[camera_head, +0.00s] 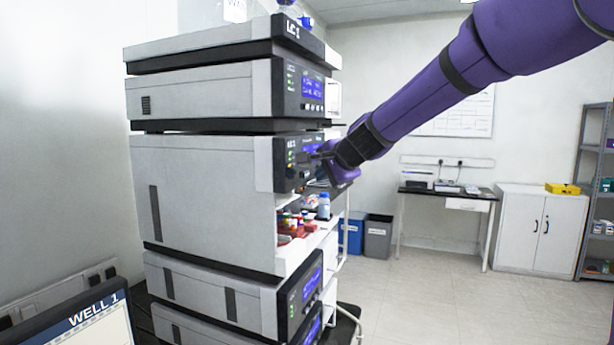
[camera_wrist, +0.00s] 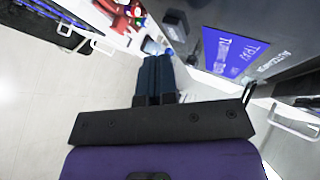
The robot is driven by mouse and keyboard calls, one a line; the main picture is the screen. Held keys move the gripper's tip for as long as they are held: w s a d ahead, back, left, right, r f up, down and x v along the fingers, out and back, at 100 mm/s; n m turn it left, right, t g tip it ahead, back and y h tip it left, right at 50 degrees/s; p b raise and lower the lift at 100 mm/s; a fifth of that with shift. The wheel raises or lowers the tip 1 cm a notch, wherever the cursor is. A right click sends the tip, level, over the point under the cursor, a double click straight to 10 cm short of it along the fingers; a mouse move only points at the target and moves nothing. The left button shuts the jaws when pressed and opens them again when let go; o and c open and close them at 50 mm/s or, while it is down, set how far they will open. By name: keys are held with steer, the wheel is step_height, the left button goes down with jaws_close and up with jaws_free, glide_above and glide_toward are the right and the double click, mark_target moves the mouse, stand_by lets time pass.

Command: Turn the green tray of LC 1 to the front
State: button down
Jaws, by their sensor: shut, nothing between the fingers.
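The LC 1 stack (camera_head: 292,30) stands left of centre in the head view. Its autosampler module (camera_head: 205,190) has a dark panel with a blue display, which also shows in the wrist view (camera_wrist: 235,52). I cannot make out a green tray. My gripper (camera_head: 318,156) is at the panel's front; whether it touches is unclear. In the wrist view its dark fingers (camera_wrist: 157,60) are together and empty.
A bottle with a blue cap (camera_head: 323,207) stands at the bay's front edge. A monitor (camera_head: 85,320) is at lower left. Blue (camera_head: 352,234) and grey (camera_head: 378,238) bins stand behind the stack. The floor to the right is clear before a white cabinet (camera_head: 535,230).

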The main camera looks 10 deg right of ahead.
steer(key=shift+s+d, duration=0.75)
steer(key=shift+d, duration=0.25)
steer(key=shift+s+d, duration=0.7)
steer(key=shift+d, duration=0.3)
steer(key=shift+s, duration=0.1)
stand_by(3.8)
steer(key=s+d+f+n+g+h, duration=0.1)
steer(key=s+n, duration=0.3)
steer(key=s, duration=0.8)
steer(key=s+d+f+n+g+h, duration=0.1)
steer(key=s+d+f+n+g, duration=0.1)
steer(key=s, duration=1)
steer(key=s+d+f+n+g+h, duration=0.2)
steer(key=s+f+n, duration=0.2)
steer(key=s, duration=0.8)
steer(key=n, duration=0.2)
steer(key=shift+s+n+g, duration=0.15)
steer(key=shift+n+g, duration=0.15)
steer(key=shift+g, duration=0.1)
